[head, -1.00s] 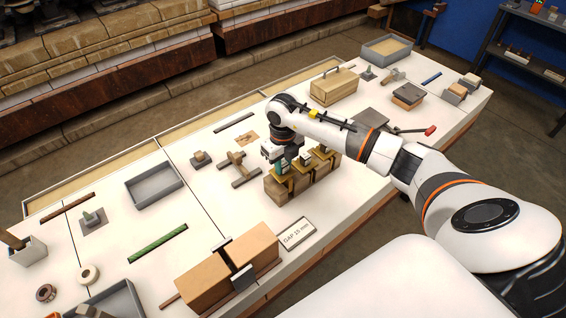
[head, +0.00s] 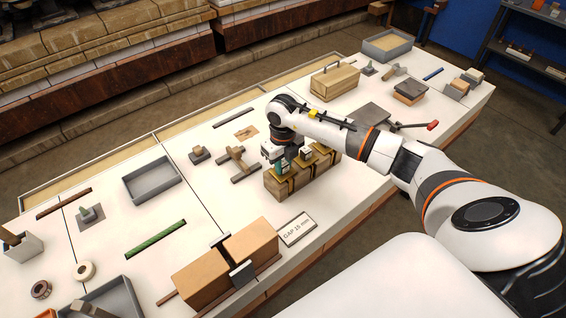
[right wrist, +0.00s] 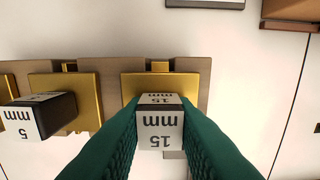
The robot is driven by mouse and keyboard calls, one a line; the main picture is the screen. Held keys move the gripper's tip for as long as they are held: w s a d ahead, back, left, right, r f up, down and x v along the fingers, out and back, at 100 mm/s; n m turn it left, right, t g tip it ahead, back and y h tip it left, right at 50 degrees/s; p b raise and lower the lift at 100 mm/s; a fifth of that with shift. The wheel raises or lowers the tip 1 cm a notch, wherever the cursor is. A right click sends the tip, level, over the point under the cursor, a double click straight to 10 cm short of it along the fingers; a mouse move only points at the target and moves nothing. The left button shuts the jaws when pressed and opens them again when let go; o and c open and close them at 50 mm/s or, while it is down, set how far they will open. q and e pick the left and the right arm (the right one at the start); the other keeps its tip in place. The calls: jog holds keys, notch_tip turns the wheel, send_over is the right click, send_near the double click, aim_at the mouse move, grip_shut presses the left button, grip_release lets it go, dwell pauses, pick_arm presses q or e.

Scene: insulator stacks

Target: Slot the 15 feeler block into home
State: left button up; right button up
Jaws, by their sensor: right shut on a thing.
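My right gripper (head: 281,170) is shut on the 15 mm feeler block, over the left end of the wooden rack (head: 290,190). In the right wrist view, its green fingers (right wrist: 160,140) pinch the block (right wrist: 160,122), which has white faces marked 15 mm. The block is lined up with a brass-plated place (right wrist: 137,88) on the rack. I cannot tell how deep it sits. A dark 5 mm block (right wrist: 45,115) with a white label stands at another brass plate, to the left. My left gripper is not in view.
Two tan bricks (head: 202,274) with a gap between them stand near the front, beside a "GAP 15 mm" card (head: 297,230). Grey trays (head: 153,183), a wooden box with a handle (head: 334,84) and small tools lie around. White table shows bare between them.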

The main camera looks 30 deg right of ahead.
jog(key=o, duration=1)
notch_tip(320, 180, up, 12)
jog(key=b, duration=0.2)
jog(key=shift+s+f, duration=0.1)
jog(key=shift+f, duration=0.05)
